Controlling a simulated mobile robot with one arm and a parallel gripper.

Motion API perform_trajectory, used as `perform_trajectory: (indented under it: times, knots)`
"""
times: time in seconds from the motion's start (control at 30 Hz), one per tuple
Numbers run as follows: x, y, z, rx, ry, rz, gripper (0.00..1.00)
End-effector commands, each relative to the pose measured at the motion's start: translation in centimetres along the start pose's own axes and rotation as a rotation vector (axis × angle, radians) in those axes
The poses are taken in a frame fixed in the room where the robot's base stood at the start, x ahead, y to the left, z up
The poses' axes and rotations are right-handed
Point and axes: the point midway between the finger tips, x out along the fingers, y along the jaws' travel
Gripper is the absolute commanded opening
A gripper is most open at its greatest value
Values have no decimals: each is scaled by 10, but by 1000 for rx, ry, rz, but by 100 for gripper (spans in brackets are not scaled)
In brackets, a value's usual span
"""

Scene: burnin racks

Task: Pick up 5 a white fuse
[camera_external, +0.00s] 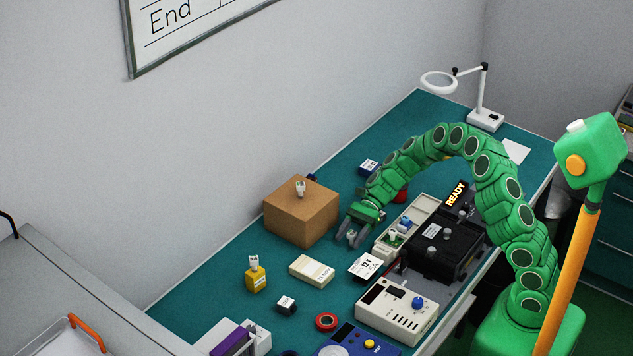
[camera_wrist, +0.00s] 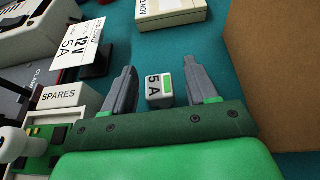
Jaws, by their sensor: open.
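A small white fuse (camera_wrist: 159,90) marked "5 A", with a green patch, lies between my gripper's (camera_wrist: 159,68) two fingers in the wrist view. Gaps show on both sides of it, so the fingers are open and do not grip it. In the external view my gripper (camera_external: 348,241) points down beside the cardboard box (camera_external: 303,215), with a small white piece (camera_external: 351,236) between its fingers. Other small white pieces are on top of the box (camera_external: 300,188) and on a yellow block (camera_external: 254,261). Their markings are too small to read.
A tray marked "SPARES" (camera_wrist: 60,96) and a "12 V 5A" card (camera_wrist: 78,46) lie left of my gripper in the wrist view. A cream box (camera_external: 311,271), black rig (camera_external: 445,246) and cream instrument (camera_external: 397,311) crowd the teal bench (camera_external: 210,310). The cardboard box stands close by.

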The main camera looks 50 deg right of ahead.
Motion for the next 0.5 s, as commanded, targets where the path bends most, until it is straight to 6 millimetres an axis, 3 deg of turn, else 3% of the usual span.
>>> perform_trajectory:
  times: [0.1, 0.33, 0.5]
  knots:
    - [10, 0, 0, 0, -1, 2, 57]
    - [11, 0, 0, 1, 0, 0, 56]
    - [11, 0, 0, 1, -1, 0, 30]
